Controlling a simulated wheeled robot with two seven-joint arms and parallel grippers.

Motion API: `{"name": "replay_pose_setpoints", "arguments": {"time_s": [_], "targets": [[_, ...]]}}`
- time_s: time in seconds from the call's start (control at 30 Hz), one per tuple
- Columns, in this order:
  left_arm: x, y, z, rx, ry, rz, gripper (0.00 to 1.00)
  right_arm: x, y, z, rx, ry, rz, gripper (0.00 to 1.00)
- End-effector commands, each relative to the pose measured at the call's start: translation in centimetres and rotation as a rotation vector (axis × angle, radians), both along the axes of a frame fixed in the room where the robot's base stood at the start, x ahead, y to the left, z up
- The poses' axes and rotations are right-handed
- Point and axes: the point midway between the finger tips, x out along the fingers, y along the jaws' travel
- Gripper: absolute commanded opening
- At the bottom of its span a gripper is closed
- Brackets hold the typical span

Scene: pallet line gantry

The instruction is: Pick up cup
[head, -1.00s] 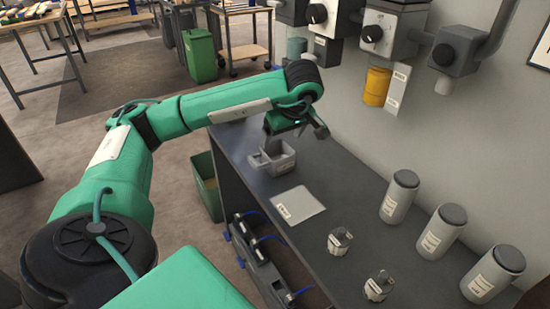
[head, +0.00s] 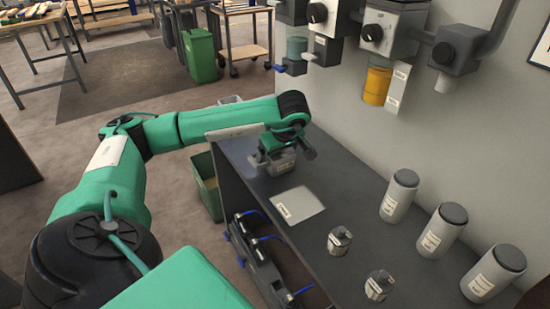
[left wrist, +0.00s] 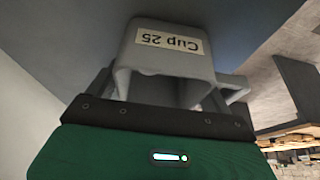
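The grey cup (head: 283,167) stands upright on the dark bench top near its far left end. In the left wrist view it is close up, with a label reading "Cup 25" upside down (left wrist: 168,42) and a handle at the right. My left gripper (head: 285,152) is down over the cup, pointing downward, with its fingers apart around the cup's upper part. The gripper hides much of the cup in the head view. I cannot tell whether either finger touches it. My right gripper is not in view.
A pale labelled plate (head: 297,205) lies nearer on the bench (head: 345,190). Two small metal jars (head: 339,241) and three grey canisters (head: 399,196) stand to the right. Wall dispensers (head: 377,85) hang above the bench. A green bin (head: 207,185) stands by its left side.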

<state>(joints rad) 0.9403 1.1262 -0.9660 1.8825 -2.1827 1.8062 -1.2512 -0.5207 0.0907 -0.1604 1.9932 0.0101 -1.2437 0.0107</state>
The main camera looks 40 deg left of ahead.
Motion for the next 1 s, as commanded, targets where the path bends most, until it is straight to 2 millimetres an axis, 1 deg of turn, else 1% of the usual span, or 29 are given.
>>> {"name": "replay_pose_setpoints", "arguments": {"time_s": [0.03, 0.07, 0.1, 0.17, 0.47, 0.57, 0.67, 0.77, 0.83, 0.97, 1.0], "targets": [[0.0, 0.0, 0.0, 0.0, 0.0, 0.0, 0.74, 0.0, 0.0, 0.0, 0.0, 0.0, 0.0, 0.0], [0.0, 0.0, 0.0, 0.0, 0.0, 0.0, 0.68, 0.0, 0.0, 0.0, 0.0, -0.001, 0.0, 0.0], [0.0, 0.0, 0.0, 0.0, 0.0, 0.0, 0.6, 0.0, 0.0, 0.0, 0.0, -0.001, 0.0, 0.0], [0.0, 0.0, 0.0, 0.0, 0.0, 0.0, 0.49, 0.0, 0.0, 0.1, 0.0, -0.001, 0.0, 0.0], [0.0, 0.0, 0.2, 0.0, -0.001, 0.0, 0.49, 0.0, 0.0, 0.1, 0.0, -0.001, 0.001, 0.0], [0.1, 0.0, 0.7, -0.001, -0.002, 0.0, 0.49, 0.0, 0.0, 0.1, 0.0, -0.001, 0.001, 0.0], [0.1, 0.0, 1.6, 0.0, -0.003, 0.0, 0.49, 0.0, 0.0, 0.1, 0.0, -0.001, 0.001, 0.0], [0.1, 0.0, 3.3, -0.001, -0.005, 0.0, 0.49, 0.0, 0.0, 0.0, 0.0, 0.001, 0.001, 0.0], [0.1, 0.0, 4.9, -0.001, -0.007, 0.0, 0.49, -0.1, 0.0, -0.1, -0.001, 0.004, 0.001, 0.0], [0.2, 0.0, 8.8, 0.0, -0.009, 0.0, 0.49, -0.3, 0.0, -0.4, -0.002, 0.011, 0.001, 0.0], [0.2, -0.1, 10.2, -0.001, -0.008, 0.0, 0.49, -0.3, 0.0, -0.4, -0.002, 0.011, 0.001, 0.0]]}}
